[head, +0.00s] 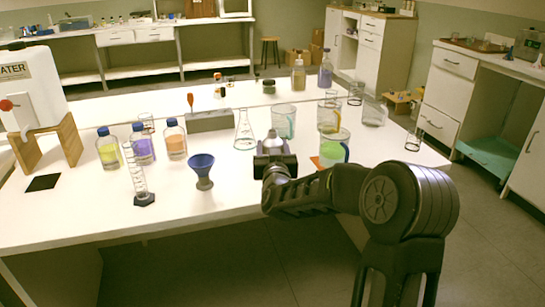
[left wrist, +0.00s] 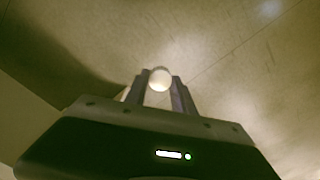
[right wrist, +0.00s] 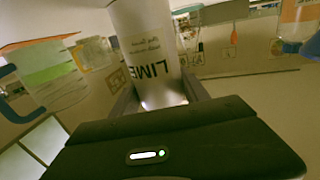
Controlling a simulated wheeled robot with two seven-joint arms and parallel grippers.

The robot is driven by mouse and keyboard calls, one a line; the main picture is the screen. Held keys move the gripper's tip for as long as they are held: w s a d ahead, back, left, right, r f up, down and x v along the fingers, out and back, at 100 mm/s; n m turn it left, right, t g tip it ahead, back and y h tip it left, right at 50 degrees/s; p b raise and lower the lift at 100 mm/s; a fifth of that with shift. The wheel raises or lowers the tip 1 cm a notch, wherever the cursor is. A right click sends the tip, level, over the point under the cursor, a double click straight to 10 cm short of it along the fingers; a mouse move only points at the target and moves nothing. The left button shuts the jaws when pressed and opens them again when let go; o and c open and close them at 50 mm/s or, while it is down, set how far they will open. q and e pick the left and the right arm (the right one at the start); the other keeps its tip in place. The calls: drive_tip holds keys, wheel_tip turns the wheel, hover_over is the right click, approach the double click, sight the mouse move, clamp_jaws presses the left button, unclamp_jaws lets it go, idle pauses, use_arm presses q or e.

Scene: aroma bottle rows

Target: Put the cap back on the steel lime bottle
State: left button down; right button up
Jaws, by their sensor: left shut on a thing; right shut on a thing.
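The steel lime bottle (head: 271,144) stands out silvery above my right gripper (head: 275,163) near the table's front edge. In the right wrist view the bottle (right wrist: 146,45) shows the dark letters LIME, and the right gripper (right wrist: 163,100) is shut around it. My left gripper (left wrist: 160,88) is shut on a small, round, pale thing, which looks like the cap (left wrist: 160,79). The left gripper is outside the head view, and only plain, blurred surfaces lie behind it. The bottle's mouth is too small to make out.
A blue funnel (head: 202,168), a measuring cylinder (head: 139,180) and an Erlenmeyer flask (head: 244,135) stand left of the bottle. A beaker with green liquid (head: 331,150) is close on the right. Blue-capped bottles (head: 142,145) stand farther left. The table front is mostly clear.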

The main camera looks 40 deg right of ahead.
sight(272, 130)
drive_tip(key=shift+r, duration=0.15)
